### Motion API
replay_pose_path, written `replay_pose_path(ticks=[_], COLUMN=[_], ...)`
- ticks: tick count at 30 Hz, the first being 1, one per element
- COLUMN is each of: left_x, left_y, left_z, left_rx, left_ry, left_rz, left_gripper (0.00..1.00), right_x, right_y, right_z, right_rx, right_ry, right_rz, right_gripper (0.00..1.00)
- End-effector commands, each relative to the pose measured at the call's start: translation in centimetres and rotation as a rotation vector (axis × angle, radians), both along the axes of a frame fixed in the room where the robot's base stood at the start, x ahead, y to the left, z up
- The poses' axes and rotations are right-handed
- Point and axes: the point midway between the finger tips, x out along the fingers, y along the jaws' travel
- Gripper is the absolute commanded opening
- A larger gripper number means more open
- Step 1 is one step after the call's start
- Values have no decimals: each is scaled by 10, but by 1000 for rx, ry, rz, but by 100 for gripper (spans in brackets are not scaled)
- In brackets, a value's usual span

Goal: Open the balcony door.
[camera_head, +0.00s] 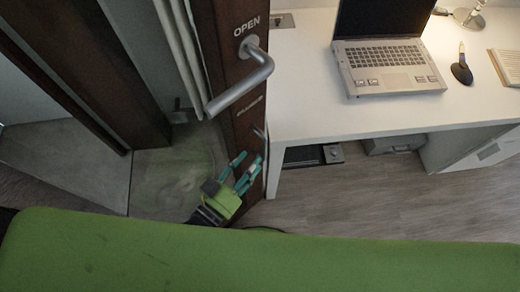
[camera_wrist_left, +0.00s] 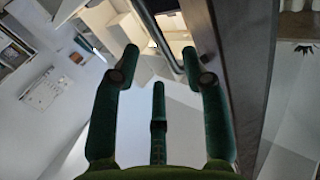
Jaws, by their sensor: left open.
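The balcony door is a dark brown panel (camera_head: 222,45) with the word OPEN on it. Its grey metal lever handle (camera_head: 245,84) sticks out toward the lower left in the head view. My left gripper (camera_head: 247,166), with green and teal fingers, is below the handle, close to the door's lower part, and looks empty. In the left wrist view my left gripper (camera_wrist_left: 160,54) has its fingers spread. A dark curved bar (camera_wrist_left: 158,32), seemingly the handle, shows beyond and between the fingertips, with the brown door panel (camera_wrist_left: 243,70) to the right. My right gripper is not in view.
A white desk (camera_head: 300,85) stands right of the door, with a laptop (camera_head: 385,65), a dark mouse (camera_head: 461,68) and a book (camera_head: 508,66). Dark frame posts (camera_head: 110,70) stand at the left.

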Motion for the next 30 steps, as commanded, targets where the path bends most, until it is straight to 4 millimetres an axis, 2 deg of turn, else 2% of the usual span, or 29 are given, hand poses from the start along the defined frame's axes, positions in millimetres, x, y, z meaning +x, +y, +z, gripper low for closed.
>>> replay_pose_path(ticks=[3,10,30], left_x=[-22,-46,-50], left_y=[14,30,32], left_z=[-1,1,1], left_rx=[2,-2,-2], left_ry=[3,-3,-3], left_rz=[0,1,1], left_gripper=[45,45,45], right_x=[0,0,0], right_y=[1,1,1], right_z=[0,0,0], right_rx=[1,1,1], right_ry=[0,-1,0], right_rz=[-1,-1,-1], right_gripper=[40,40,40])
